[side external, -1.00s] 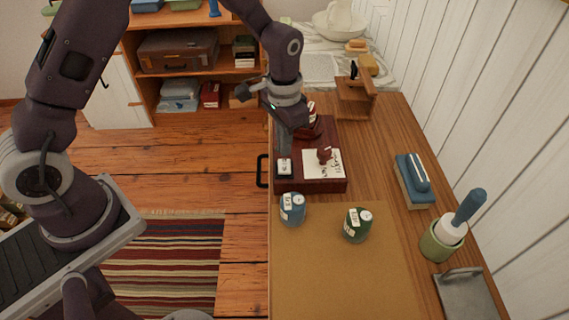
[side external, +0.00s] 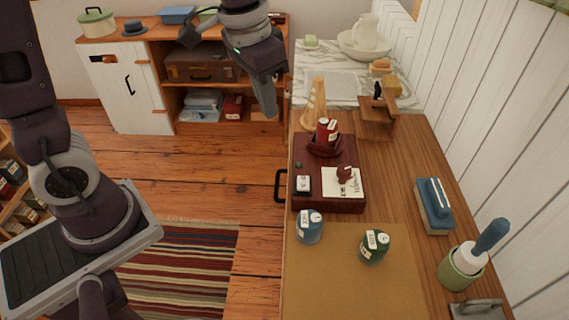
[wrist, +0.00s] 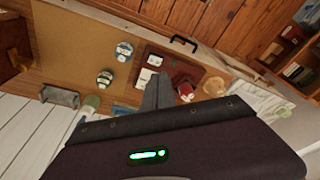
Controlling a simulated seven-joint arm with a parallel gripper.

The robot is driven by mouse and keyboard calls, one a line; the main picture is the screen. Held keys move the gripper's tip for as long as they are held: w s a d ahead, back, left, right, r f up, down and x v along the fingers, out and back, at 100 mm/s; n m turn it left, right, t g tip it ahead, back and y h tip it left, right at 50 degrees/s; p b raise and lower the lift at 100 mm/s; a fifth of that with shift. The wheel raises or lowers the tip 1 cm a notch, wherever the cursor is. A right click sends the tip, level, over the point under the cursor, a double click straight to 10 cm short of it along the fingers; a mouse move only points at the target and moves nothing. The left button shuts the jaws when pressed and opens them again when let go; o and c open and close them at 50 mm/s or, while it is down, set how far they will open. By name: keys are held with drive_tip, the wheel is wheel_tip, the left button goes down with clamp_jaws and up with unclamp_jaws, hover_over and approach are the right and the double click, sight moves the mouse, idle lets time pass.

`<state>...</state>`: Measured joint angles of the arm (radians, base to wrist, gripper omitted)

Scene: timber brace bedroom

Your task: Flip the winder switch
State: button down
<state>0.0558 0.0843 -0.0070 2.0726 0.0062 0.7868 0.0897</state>
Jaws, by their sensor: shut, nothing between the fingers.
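A dark red wooden box (side external: 350,204) lies on the wooden counter. On it are a small white block with dark marks (side external: 303,184), a white card (side external: 337,187), a small brown-red piece on the card (side external: 345,174), and a red can (side external: 326,130) in a dark red cradle. I cannot tell for sure which part is the winder switch. My gripper (side external: 270,110) is shut and empty, raised in the air left of and beyond the box, touching nothing. In the wrist view, my shut fingers (wrist: 157,90) overlap the picture of the box (wrist: 143,62).
A pale wooden stand (side external: 313,105) rises behind the box. A brown wooden bracket with a black piece (side external: 378,118) is to the right. A blue can (side external: 309,228) and a green can (side external: 374,247) stand at the tan mat (side external: 345,285).

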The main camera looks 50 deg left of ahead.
drive_tip(key=s+a+r+n+t, duration=0.1)
drive_tip(key=s+r, duration=0.1)
drive_tip(key=s, duration=0.6)
drive_tip(key=s+a+r+t, duration=0.1)
drive_tip(key=s+r+t, duration=0.1)
drive_tip(key=s, duration=0.7)
drive_tip(key=shift+r+n, duration=0.4)
drive_tip(key=shift+r, duration=0.1)
drive_tip(key=shift+w+d, duration=0.1)
drive_tip(key=w+d+f+n+g+h, duration=0.1)
drive_tip(key=w+d+n+g, duration=0.2)
drive_tip(key=w+n, duration=1.05)
drive_tip(key=w+d+f+n+g+y, duration=0.1)
drive_tip(key=w+d+f+n+g, duration=0.1)
drive_tip(key=w+f+n, duration=0.7)
drive_tip(key=f+n, duration=0.1)
drive_tip(key=n, duration=0.3)
drive_tip(key=shift+w+d+f, duration=0.2)
drive_tip(key=shift+w+f, duration=0.2)
drive_tip(key=shift+n, duration=0.25)
